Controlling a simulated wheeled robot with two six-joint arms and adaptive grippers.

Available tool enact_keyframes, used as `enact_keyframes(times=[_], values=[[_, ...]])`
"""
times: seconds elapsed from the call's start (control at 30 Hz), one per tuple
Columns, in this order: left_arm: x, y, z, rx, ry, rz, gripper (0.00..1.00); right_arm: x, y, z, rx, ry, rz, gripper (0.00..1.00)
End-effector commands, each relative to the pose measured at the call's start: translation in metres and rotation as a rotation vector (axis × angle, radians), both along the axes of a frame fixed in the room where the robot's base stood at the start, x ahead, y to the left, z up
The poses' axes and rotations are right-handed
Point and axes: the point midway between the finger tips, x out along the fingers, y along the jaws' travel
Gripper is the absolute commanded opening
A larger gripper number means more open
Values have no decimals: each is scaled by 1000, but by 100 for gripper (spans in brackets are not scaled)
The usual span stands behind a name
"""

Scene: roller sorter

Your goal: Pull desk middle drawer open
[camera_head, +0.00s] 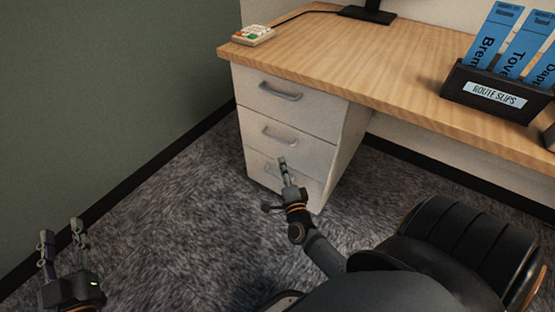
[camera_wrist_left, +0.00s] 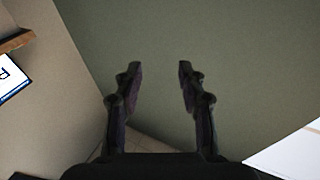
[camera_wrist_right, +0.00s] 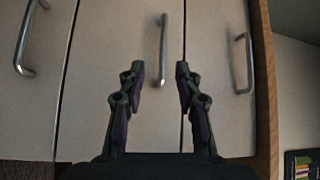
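The desk's middle drawer (camera_head: 262,132) is shut, its pale front flush with the drawers above and below. Its curved metal handle (camera_head: 279,136) shows in the head view and in the right wrist view (camera_wrist_right: 163,45), where it lines up with the gap between my right fingertips. My right gripper (camera_head: 284,163) is open and empty, in front of the drawer unit and just below the handle in the head view. I cannot tell how far its tips are from the handle. My left gripper (camera_head: 62,236) is open and empty over the carpet, far left of the desk.
The top drawer (camera_head: 260,88) and bottom drawer (camera_head: 258,170) are shut. The wooden desktop (camera_head: 350,55) overhangs them. A black chair (camera_head: 460,240) stands at the right. A green wall (camera_head: 100,80) is at the left. Carpet (camera_head: 180,210) before the drawers is clear.

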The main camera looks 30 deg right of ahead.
Motion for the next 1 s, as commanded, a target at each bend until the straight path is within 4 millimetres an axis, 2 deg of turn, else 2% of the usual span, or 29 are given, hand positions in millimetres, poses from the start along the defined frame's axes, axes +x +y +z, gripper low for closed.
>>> enact_keyframes(times=[0.03, 0.23, 0.37, 0.7, 0.9, 1.0], values=[[-3, -1, 0, -2, -21, -1, 40, 0, -1, -3, 15, -23, -7, 34], [-5, -1, 13, -3, -44, -2, 40, 1, -3, 5, 30, -40, -13, 34], [-6, -1, 25, -2, -93, -3, 40, 14, -8, 6, 28, -41, -12, 34], [-27, -3, 101, 6, -428, -5, 40, 72, -32, 13, 26, -39, -12, 34], [-45, -4, 132, 9, -579, -9, 40, 90, -39, 15, 27, -36, -11, 34], [-50, -4, 140, 10, -619, -10, 40, 94, -40, 17, 27, -36, -11, 34]])
